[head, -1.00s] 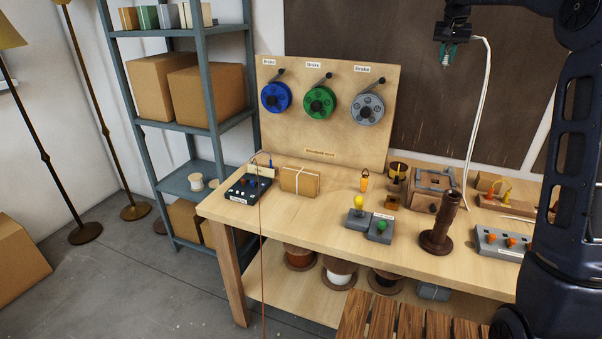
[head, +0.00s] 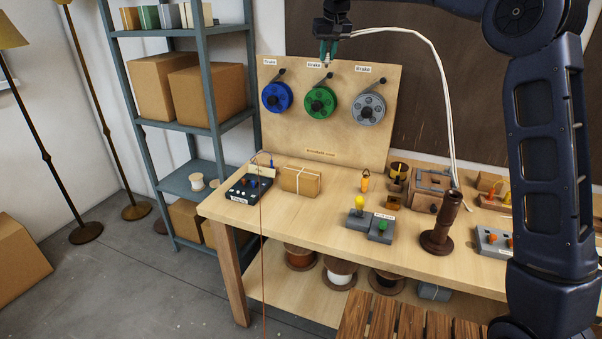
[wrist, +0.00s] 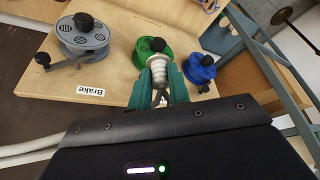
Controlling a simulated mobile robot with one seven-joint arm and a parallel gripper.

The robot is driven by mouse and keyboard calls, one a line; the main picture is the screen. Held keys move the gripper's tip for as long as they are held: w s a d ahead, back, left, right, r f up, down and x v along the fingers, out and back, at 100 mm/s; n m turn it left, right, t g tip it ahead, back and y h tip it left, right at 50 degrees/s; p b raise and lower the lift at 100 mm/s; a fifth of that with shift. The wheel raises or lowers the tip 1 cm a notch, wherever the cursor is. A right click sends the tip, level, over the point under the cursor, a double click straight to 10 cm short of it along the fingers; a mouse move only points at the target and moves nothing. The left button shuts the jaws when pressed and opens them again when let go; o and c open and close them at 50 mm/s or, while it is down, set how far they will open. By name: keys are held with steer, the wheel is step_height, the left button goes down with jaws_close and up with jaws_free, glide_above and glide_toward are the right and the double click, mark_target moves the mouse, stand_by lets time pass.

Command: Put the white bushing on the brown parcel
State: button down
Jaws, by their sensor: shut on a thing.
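My gripper (head: 327,50) is high in front of the upright spool board, above the green reel, well above the bench. In the wrist view its teal fingers (wrist: 159,90) are shut on the white bushing (wrist: 158,70), a ribbed piece sticking out past the fingertips. In the head view the bushing is too small to make out clearly. The brown parcel (head: 289,182), tied with pale string, lies on the bench at the left, below and to the left of my gripper. The top of the parcel is bare.
The board (head: 290,133) carries blue (head: 270,104), green (head: 309,108) and grey (head: 362,117) reels with brake levers. A dark switch box (head: 243,193) sits left of the parcel. An orange-tagged item (head: 365,183) and grey switch blocks (head: 380,231) stand to its right.

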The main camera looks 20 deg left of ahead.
steer(key=n, duration=0.2)
glide_above(299, 169)
steer(key=s+d, duration=0.2)
steer(key=shift+y, duration=0.3)
step_height(299, 169, down, 38)
steer(key=shift+w+a+r, duration=0.1)
steer(key=shift+w, duration=0.05)
steer(key=c, duration=1.8)
jaws_free()
steer(key=shift+f, duration=0.2)
steer(key=o, duration=0.5)
steer(key=shift+r, duration=0.1)
steer(key=v, duration=1.2)
steer(key=shift+w+r, duration=0.1)
steer(key=shift+w, duration=0.1)
